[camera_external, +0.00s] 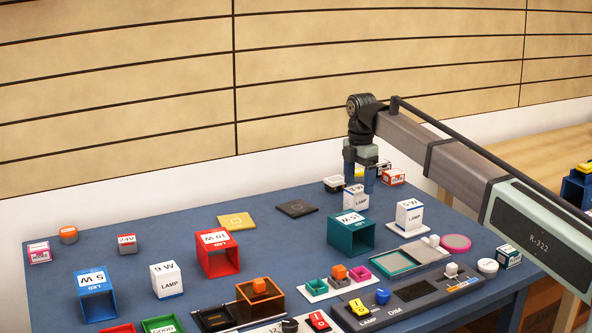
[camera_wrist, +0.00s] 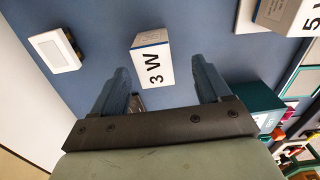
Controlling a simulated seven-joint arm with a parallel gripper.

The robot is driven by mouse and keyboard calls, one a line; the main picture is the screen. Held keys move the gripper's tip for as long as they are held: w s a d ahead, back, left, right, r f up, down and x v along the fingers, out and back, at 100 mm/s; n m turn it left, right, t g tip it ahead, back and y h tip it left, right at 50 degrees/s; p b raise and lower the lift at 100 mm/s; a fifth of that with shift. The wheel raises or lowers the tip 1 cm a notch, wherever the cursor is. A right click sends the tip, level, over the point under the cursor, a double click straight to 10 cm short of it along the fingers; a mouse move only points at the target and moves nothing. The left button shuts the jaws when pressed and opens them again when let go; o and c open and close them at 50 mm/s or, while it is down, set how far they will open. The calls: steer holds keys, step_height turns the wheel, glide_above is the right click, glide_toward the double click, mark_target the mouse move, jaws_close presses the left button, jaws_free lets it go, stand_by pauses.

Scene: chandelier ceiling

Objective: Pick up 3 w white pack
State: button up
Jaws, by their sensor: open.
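The 3 W white pack (camera_external: 355,199) stands on the blue table below my gripper, its LAMP side facing the outside camera. In the wrist view the pack (camera_wrist: 152,60) shows its "3 W" label and lies between the two finger lines, with a gap on both sides. My gripper (camera_external: 360,181) points down, its fingers apart and empty, near the top of the pack. In the wrist view my gripper (camera_wrist: 158,68) is open around the pack's outline. I cannot tell how far down the fingers reach beside it.
A 5 W white pack (camera_external: 409,214) stands to the right on a white plate. A teal box (camera_external: 350,238) is in front. A black and white item (camera_external: 333,184) lies close to the left, and red-white boxes (camera_external: 392,177) sit behind. A dark square pad (camera_external: 297,208) lies left.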

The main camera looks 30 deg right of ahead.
mark_target(357, 188)
steer(key=shift+w+f, duration=0.2)
steer(key=shift+f, duration=1.1)
steer(key=shift+w+f, duration=0.15)
steer(key=shift+f, duration=1.1)
steer(key=shift+c, duration=0.2)
steer(key=c, duration=1)
steer(key=shift+r, duration=0.15)
